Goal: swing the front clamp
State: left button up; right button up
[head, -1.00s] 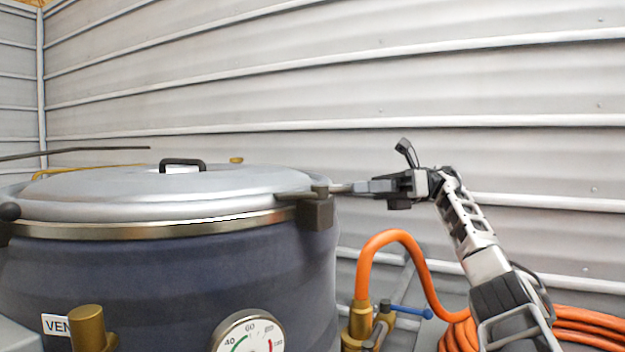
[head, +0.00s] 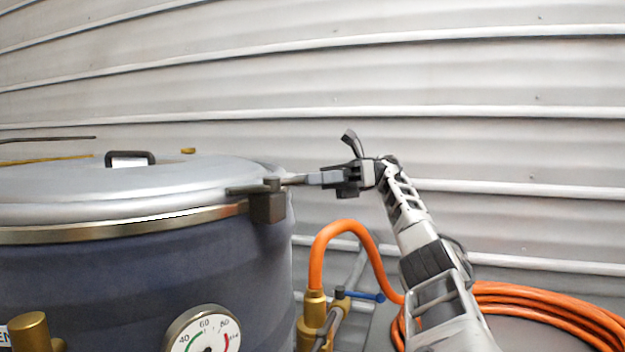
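A clamp (head: 267,203) with a dark block sits at the right side of the rim of the large blue vessel (head: 130,290) in the head view. A short bar (head: 293,180) reaches right from it. My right gripper (head: 316,178) meets the end of this bar from the right, level with the lid edge. Whether this is the front clamp cannot be told. My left gripper is not in view.
The grey domed lid (head: 140,188) has a black handle (head: 130,158). A pressure gauge (head: 203,335) and a brass fitting (head: 36,332) project from the vessel's front. An orange hose (head: 340,230) rises below my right arm and coils at the lower right. A corrugated wall (head: 480,80) stands behind.

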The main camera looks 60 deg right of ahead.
jog(key=shift+r, duration=0.1)
